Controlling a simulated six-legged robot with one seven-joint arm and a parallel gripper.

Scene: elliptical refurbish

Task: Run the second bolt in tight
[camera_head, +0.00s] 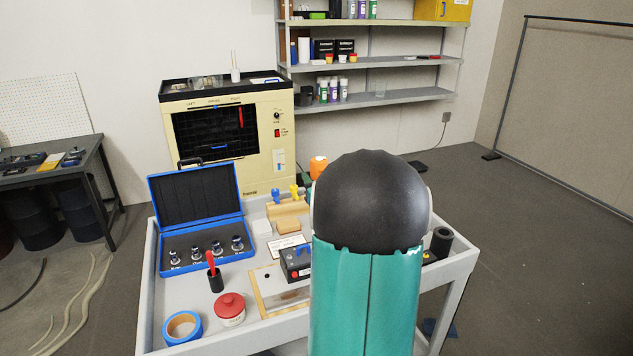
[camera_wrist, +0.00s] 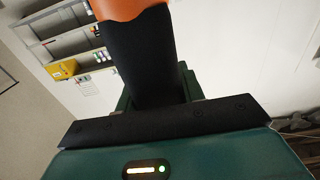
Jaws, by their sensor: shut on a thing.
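My gripper (camera_wrist: 158,92) shows in the wrist view, with its green jaws shut around the black handle of an orange-and-black tool (camera_wrist: 148,55), seemingly a power driver. The tool's tip is out of the picture. In the head view, an orange part (camera_head: 318,166) shows just left of my large teal and black arm, which hides my gripper and most of the tool. A dark block with a red spot (camera_head: 297,262) stands on a wood-edged board (camera_head: 263,299) left of my arm. I cannot make out the second bolt or its seat in either view.
On the grey cart (camera_head: 146,290) are an open blue case (camera_head: 162,235) with several sockets, a red-lidded jar (camera_head: 230,308), blue tape (camera_head: 183,327), a black cup with a red tool (camera_head: 215,283) and a tan block (camera_head: 287,209). A cream machine (camera_head: 256,140) stands behind.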

